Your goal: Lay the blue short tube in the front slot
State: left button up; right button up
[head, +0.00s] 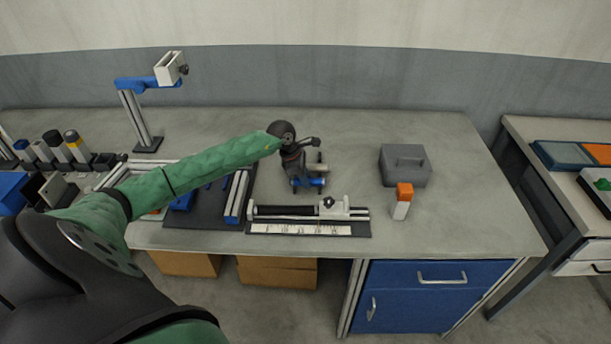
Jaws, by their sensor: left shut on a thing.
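My left arm reaches in from the left, and my left gripper (308,178) points down over the middle of the bench. It is shut on a small blue piece, the blue short tube (315,182), which lies roughly sideways between the fingers. The gripper is just behind a fixture (290,211) with a black bar, white end blocks and a white scale strip. A dark tray (212,214) with blue and white pieces lies to the left, partly hidden by my arm. I cannot tell which recess is the front slot. My right gripper is out of view.
A grey case (405,165) and an orange-topped white bottle (402,201) stand to the right. A blue and grey stand (143,100) rises at the back left. The bench (470,190) is clear at the right.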

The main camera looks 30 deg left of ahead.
pick_arm(q)
jog(key=shift+f, duration=0.15)
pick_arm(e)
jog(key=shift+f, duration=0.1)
pick_arm(q)
jog(key=shift+f, duration=0.1)
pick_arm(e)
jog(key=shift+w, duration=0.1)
pick_arm(q)
jog(key=o, duration=1)
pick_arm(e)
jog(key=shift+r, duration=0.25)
